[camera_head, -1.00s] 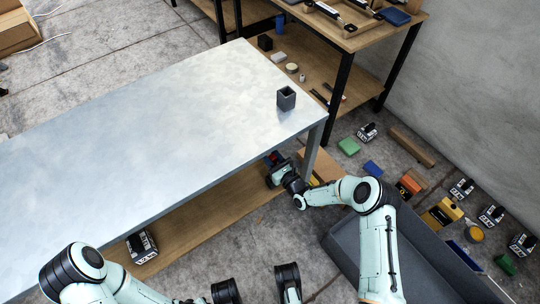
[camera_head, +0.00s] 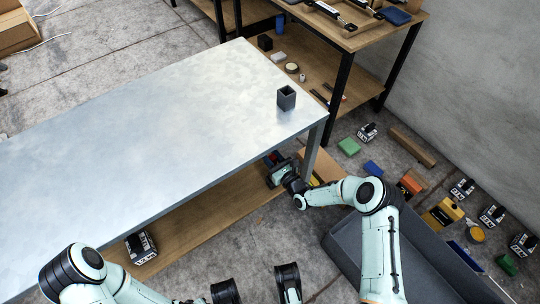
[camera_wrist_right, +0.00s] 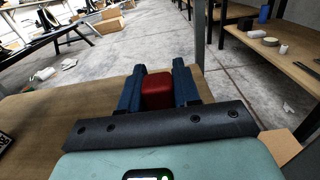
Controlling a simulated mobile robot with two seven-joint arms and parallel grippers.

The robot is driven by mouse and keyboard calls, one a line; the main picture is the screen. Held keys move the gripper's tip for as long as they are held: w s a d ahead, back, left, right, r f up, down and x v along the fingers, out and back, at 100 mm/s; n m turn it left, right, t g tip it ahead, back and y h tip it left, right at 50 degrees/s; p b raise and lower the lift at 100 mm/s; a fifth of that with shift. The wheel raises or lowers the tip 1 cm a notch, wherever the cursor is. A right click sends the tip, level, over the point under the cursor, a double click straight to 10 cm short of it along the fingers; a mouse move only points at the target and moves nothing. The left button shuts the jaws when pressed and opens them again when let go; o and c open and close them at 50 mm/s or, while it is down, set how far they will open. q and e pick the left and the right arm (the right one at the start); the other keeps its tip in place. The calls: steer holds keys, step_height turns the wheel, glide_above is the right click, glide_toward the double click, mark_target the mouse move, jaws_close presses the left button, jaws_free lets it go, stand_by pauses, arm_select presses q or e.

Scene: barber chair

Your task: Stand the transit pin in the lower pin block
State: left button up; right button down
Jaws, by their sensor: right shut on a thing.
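My right gripper (camera_wrist_right: 157,88) is shut on a red block-like piece (camera_wrist_right: 157,95), which sits between its two dark blue fingers. I cannot tell whether this piece is the transit pin, as only one end shows. In the head view, the right gripper (camera_head: 277,168) is at the edge of the metal table, just above the wooden lower shelf (camera_head: 205,225). A dark, square, open-topped block (camera_head: 286,98) stands upright on the tabletop near its right end, apart from the gripper. I cannot make out a lower pin block. My left gripper is not clearly in view.
The metal tabletop (camera_head: 150,140) is otherwise bare. A black-and-white device (camera_head: 141,246) sits on the lower shelf at left. A table leg (camera_head: 312,150) stands close beside my right gripper. A wooden shelf unit (camera_head: 350,90) stands behind. Several items lie on the floor at right.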

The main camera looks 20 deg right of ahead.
arm_select(q)
steer(key=shift+w+f+b, duration=0.1)
steer(key=shift+f+b, duration=0.3)
steer(key=shift+b, duration=0.15)
stand_by(0.4)
arm_select(e)
steer(key=shift+f, duration=3.15)
steer(key=c, duration=0.7)
jaws_free()
steer(key=shift+c, duration=0.2)
arm_select(q)
steer(key=s+g, duration=0.1)
steer(key=s, duration=0.3)
steer(key=w+r+t+p, duration=0.2)
steer(key=w+r+p, duration=0.1)
steer(key=w, duration=0.3)
steer(key=shift+w+d+r, duration=0.15)
steer(key=shift+w, duration=0.1)
arm_select(e)
steer(key=v, duration=1.3)
steer(key=shift+s, duration=0.2)
